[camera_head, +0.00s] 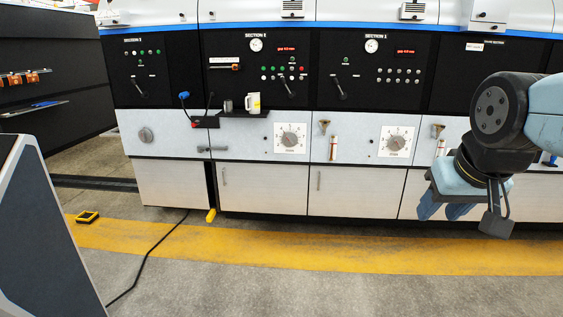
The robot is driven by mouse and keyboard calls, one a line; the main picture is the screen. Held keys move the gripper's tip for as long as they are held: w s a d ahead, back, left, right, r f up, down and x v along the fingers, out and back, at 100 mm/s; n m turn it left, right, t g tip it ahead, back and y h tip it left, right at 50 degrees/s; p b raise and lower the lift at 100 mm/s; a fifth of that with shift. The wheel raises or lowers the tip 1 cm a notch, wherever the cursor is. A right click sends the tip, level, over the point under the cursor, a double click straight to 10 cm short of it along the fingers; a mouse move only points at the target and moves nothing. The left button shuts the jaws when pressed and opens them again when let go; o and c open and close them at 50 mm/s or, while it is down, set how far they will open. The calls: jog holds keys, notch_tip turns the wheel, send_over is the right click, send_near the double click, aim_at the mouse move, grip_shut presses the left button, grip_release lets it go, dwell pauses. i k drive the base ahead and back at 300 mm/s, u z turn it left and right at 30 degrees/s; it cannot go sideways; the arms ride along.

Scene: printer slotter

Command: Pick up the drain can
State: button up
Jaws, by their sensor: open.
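Two small vessels stand on a black shelf (246,115) on the front of the long machine, left of the picture's middle. One is a dark grey can-like cup (228,106). The other is a white container with some yellow on it (253,103), close to its right. I cannot tell from the picture which of them is the drain can. My gripper (444,211) hangs at the right with blue fingers pointing down. It is open, appears empty, and is well to the right of the shelf.
The machine's front has black panels with knobs and gauges, and pale cabinets below. A blue-headed handle (184,95) is left of the shelf. A yellow-and-black object (87,217) and a black cable (146,262) lie on the floor. The floor along the yellow stripe (300,250) is mostly clear.

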aim_at(228, 104)
jog(key=u, duration=0.15)
jog(key=i, duration=1.05)
jog(key=u, duration=0.45)
jog(key=i, duration=2.7)
